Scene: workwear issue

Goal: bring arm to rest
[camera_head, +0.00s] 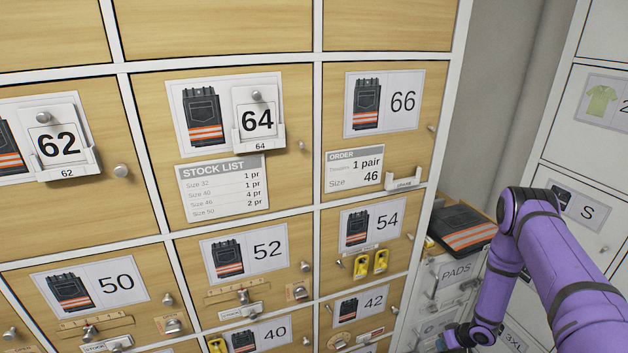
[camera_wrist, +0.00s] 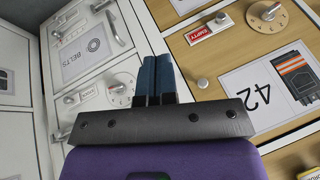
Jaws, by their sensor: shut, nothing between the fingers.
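My purple arm (camera_head: 565,255) enters the head view from the lower right and bends down in front of the drawers. My gripper shows in the wrist view (camera_wrist: 157,78), with its two dark blue fingers side by side and touching. It is shut and holds nothing. In the wrist view it is in front of the gap between the wooden door marked 42 (camera_wrist: 262,70) and the white drawers. In the head view the fingertips are not clearly visible; only the wrist part shows at the bottom edge.
A wooden locker wall (camera_head: 290,225) with knobs, labels and yellow padlocks (camera_head: 381,262) fills the left. White drawers marked PADS (camera_head: 453,272) stand beside it, with folded dark trousers (camera_head: 463,228) on top. White lockers (camera_head: 607,140) stand at the right, close to my arm.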

